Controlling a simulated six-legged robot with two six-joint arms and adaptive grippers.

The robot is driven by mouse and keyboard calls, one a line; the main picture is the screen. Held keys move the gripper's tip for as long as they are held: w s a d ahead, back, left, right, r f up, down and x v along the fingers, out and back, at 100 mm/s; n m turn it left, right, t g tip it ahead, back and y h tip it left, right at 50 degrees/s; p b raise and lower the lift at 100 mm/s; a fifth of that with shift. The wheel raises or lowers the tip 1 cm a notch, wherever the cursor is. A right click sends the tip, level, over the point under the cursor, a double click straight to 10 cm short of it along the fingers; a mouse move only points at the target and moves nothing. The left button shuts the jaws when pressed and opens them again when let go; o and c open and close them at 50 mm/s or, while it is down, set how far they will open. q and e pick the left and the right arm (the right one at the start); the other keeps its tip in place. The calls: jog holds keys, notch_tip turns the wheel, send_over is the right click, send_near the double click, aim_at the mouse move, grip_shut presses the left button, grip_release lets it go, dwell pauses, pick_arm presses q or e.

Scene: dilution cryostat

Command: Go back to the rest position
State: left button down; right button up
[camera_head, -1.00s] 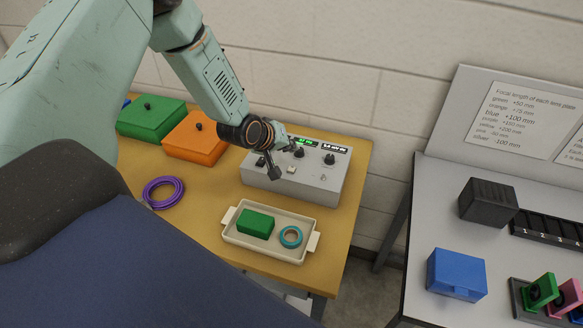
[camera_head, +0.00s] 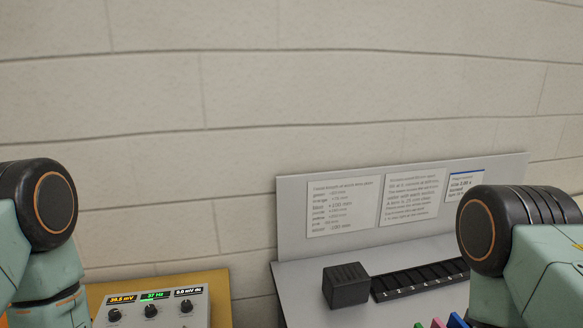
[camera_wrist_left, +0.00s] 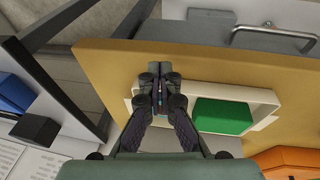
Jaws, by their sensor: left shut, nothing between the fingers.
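My left gripper (camera_wrist_left: 159,73) shows in the left wrist view with its fingertips together and nothing between them. It hangs over one end of the cream tray (camera_wrist_left: 262,98), which stands on the yellow-topped table (camera_wrist_left: 100,62). I cannot tell the height between them. In the head view only joints of my two arms show, at the left and right edges. Neither gripper is in that view.
A green block (camera_wrist_left: 222,115) lies in the tray. The grey control box (camera_head: 155,312) with lit displays is at the bottom left of the head view. The grey bench (camera_head: 300,290) holds a black box (camera_head: 346,286) and a numbered rack (camera_head: 420,278). A block wall (camera_head: 300,100) stands behind.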

pick_arm(q)
jog(key=s+m+g, duration=0.2)
jog(key=s+g, duration=0.1)
jog(key=s, duration=1)
notch_tip(320, 180, down, 22)
jog(key=y+b, duration=0.1)
jog(key=b, duration=2.1)
jog(key=shift+s+d+m, duration=0.3)
jog(key=shift+s+d, duration=0.05)
jog(key=shift+s, duration=0.05)
jog(key=shift+s+a+r, duration=0.1)
